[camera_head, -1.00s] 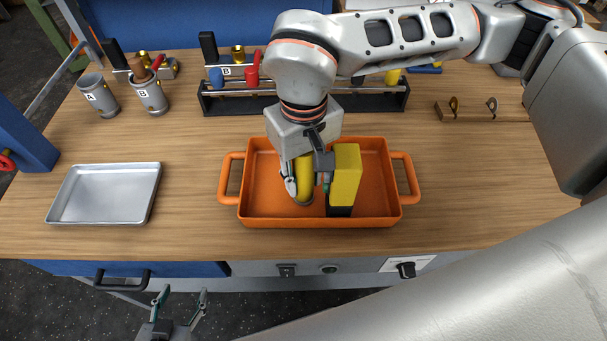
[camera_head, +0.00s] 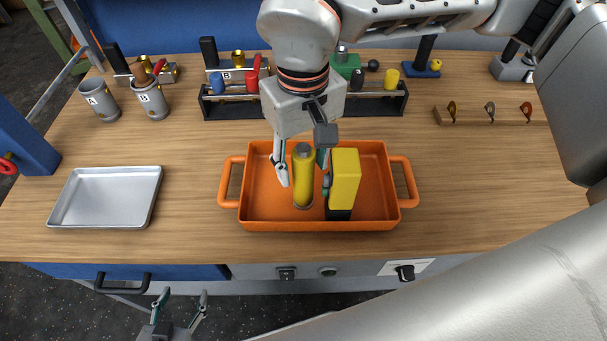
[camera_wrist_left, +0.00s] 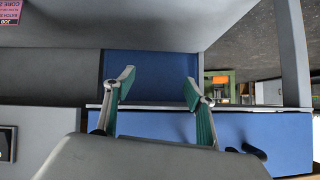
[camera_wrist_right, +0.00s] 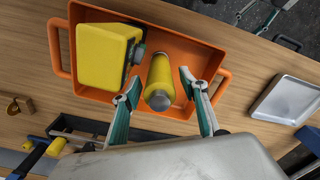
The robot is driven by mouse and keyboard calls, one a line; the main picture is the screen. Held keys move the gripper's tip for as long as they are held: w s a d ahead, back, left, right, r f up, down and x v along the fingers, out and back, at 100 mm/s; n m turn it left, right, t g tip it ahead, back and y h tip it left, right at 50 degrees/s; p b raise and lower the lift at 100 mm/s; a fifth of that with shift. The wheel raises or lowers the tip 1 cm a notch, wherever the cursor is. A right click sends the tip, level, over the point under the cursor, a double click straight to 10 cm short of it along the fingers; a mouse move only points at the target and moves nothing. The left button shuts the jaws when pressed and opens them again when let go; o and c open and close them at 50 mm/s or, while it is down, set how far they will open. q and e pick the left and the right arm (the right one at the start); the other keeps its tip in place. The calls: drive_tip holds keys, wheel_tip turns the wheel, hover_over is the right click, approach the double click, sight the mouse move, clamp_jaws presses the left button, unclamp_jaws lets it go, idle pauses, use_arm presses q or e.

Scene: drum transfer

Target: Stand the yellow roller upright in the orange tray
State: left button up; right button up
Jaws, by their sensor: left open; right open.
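The yellow roller (camera_head: 303,180) stands upright in the orange tray (camera_head: 270,224), left of a yellow block with a dark base (camera_head: 345,180). In the right wrist view the roller (camera_wrist_right: 160,80) shows its grey end cap, with the tray (camera_wrist_right: 215,55) around it. My right gripper (camera_head: 303,180) is open, its fingers apart on both sides of the roller's upper part. In the right wrist view its fingertips (camera_wrist_right: 158,86) flank the roller with gaps visible. My left gripper (camera_head: 184,297) is open and empty, low in front of the bench; it also shows in the left wrist view (camera_wrist_left: 158,88).
A silver tray (camera_head: 107,196) lies on the bench at the left. Labelled cups (camera_head: 150,100) and a dark rack (camera_head: 380,104) with coloured parts stand at the back. A wooden hook strip (camera_head: 480,116) is at the right. The bench between the trays is clear.

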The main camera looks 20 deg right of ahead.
sight(303, 147)
wheel_tip(303, 147, up, 6)
drive_tip(key=shift+f, duration=0.15)
drive_tip(key=shift+r, duration=0.4)
use_arm(q)
drive_tip(key=shift+s+d+f, duration=0.1)
drive_tip(key=shift+s, duration=0.4)
drive_tip(key=shift+w, duration=0.1)
